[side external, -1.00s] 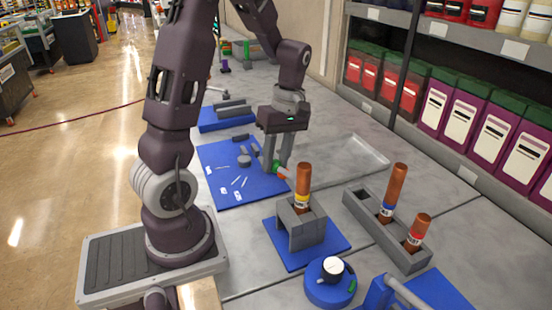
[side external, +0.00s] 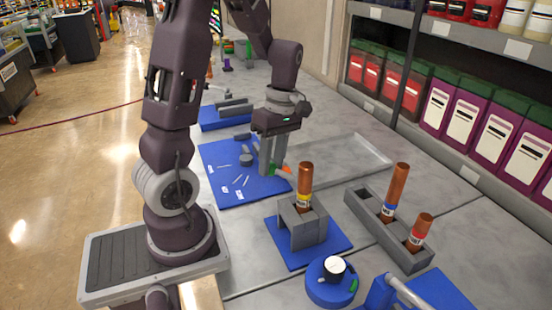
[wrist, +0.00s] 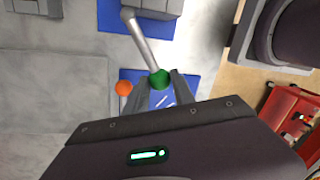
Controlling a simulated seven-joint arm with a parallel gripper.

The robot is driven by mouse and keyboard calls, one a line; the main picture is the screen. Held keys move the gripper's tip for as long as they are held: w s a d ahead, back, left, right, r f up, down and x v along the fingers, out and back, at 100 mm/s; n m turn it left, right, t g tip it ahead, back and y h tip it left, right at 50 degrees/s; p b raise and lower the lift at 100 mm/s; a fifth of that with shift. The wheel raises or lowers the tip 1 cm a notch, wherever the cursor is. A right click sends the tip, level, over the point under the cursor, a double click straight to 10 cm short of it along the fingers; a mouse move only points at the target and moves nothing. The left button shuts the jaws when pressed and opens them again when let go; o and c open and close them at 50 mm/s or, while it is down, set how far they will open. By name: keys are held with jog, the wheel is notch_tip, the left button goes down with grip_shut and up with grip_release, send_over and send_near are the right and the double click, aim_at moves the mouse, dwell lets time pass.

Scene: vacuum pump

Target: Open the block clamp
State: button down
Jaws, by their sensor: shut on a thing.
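The block clamp (side external: 303,233) is a grey block on a blue base, with a copper-topped bottle (side external: 305,178) standing upright in it. In the wrist view, a grey rod (wrist: 143,42) runs from near the grey block (wrist: 155,6) to a green knob (wrist: 160,80). My gripper (side external: 271,166) is behind the clamp, over the edge of a blue mat. Its fingers are shut on the green knob, also seen in the wrist view. An orange ball (wrist: 123,87) is just beside the left finger. The clamp's inside is hidden.
The blue mat (side external: 222,184) holds small grey and white parts. A grey rack (side external: 362,212) with two copper bottles stands right of the clamp. A round blue gauge (side external: 330,290) is in front. A shallow grey tray (side external: 365,150) lies behind; shelves line the right.

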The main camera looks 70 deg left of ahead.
jog(key=s+d+n+t+h, duration=0.1)
jog(key=s+d+n, duration=0.3)
jog(key=n, duration=0.5)
jog(key=shift+s+d+n, duration=0.15)
jog(key=shift+d+n, duration=0.25)
jog(key=shift+d, duration=0.7)
jog(key=c, duration=1.1)
grip_release()
jog(key=shift+o, duration=0.2)
jog(key=shift+r, duration=0.1)
notch_tip(320, 180, up, 7)
jog(key=a, duration=0.1)
jog(key=shift+w, duration=0.2)
